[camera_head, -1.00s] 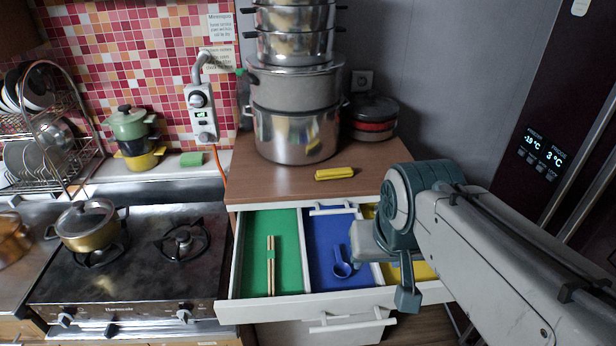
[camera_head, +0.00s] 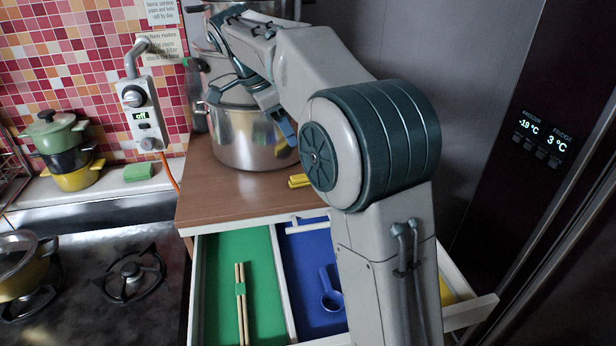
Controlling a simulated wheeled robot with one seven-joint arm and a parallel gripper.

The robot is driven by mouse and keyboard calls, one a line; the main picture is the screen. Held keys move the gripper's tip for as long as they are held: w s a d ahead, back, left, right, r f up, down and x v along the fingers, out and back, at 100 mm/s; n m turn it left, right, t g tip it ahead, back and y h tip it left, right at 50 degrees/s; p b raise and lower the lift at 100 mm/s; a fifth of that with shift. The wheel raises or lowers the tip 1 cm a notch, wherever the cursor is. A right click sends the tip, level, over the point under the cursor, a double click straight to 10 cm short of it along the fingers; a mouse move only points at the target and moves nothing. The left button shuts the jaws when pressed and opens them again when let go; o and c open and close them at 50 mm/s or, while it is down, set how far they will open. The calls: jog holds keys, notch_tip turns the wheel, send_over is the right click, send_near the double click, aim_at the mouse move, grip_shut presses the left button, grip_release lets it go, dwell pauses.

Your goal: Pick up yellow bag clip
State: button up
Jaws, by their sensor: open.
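The yellow bag clip (camera_head: 299,181) lies on the wooden counter top (camera_head: 225,190), in front of the large steel pot. Its right part is hidden behind my arm. My gripper (camera_head: 254,110) is open and empty, raised in front of the pots. It is above and to the left of the clip in the picture, apart from it.
A stack of steel pots (camera_head: 248,150) stands at the back of the counter. Below the counter, an open drawer (camera_head: 196,290) holds chopsticks (camera_head: 240,300) in a green section and a blue scoop (camera_head: 331,298) in a blue section. A stove (camera_head: 100,290) is at left.

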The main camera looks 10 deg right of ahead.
jog(key=x, duration=0.8)
jog(key=shift+w+d+f, duration=0.1)
jog(key=shift+w, duration=0.05)
jog(key=shift+w+p+x, duration=0.2)
jog(key=shift+p+x, duration=0.65)
jog(key=shift+x, duration=1.95)
jog(key=shift+d, duration=0.1)
grip_shut()
